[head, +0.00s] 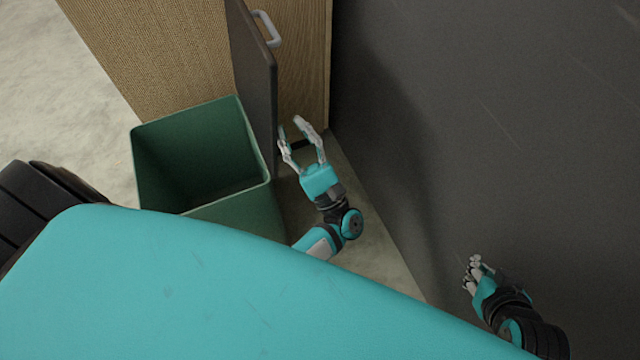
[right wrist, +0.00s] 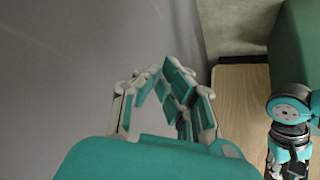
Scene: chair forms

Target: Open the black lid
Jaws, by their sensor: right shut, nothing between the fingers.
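The black lid (head: 253,80) is a thin dark panel with a pale handle (head: 267,29). In the head view it stands out from a wooden box (head: 180,50), seen nearly edge-on. My left gripper (head: 293,134) is just right of the lid's near end, with its fingers spread; a small dark bar shows between them, and I cannot tell what it is. My right gripper (head: 470,268) is shut and empty, well away from the lid at the lower right. Its fingers also show in the right wrist view (right wrist: 165,80).
An open, empty green bin (head: 268,205) stands left of my left gripper, close to the lid. A large dark grey surface (head: 480,120) fills the right side. Bare floor (head: 35,75) shows at the far left. The right wrist view also shows wood (right wrist: 240,95).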

